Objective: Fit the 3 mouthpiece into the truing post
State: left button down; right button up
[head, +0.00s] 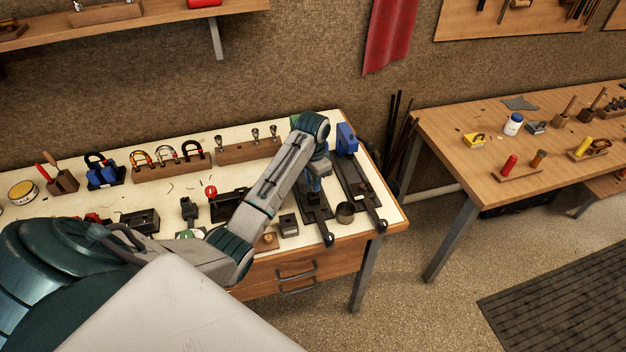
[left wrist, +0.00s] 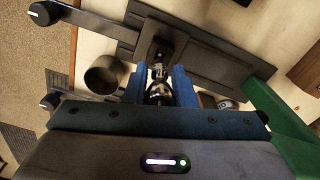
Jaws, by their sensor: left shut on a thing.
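My left gripper (head: 315,190) is over a long black fixture (head: 321,218) on the cream bench top. In the left wrist view, its blue fingers (left wrist: 159,88) are shut on a shiny metal mouthpiece (left wrist: 158,92). Beyond the mouthpiece is a small dark block (left wrist: 160,50) on a black plate, seemingly the truing post. The mouthpiece's far end lines up with this block; I cannot tell whether it is inside or just short of it. In the head view the arm and gripper hide this spot. My right gripper is not in view.
A wooden rack (head: 236,154) holds other mouthpieces at the back. A second black fixture with a blue block (head: 346,140) stands close to the right. A round dark cup (head: 345,213) sits between the fixtures, near the front edge; it also shows in the left wrist view (left wrist: 103,76).

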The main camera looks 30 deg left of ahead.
pick_arm(q)
jog(key=shift+f, duration=0.55)
jog(key=shift+f, duration=1.25)
jog(key=c, duration=1.1)
grip_release()
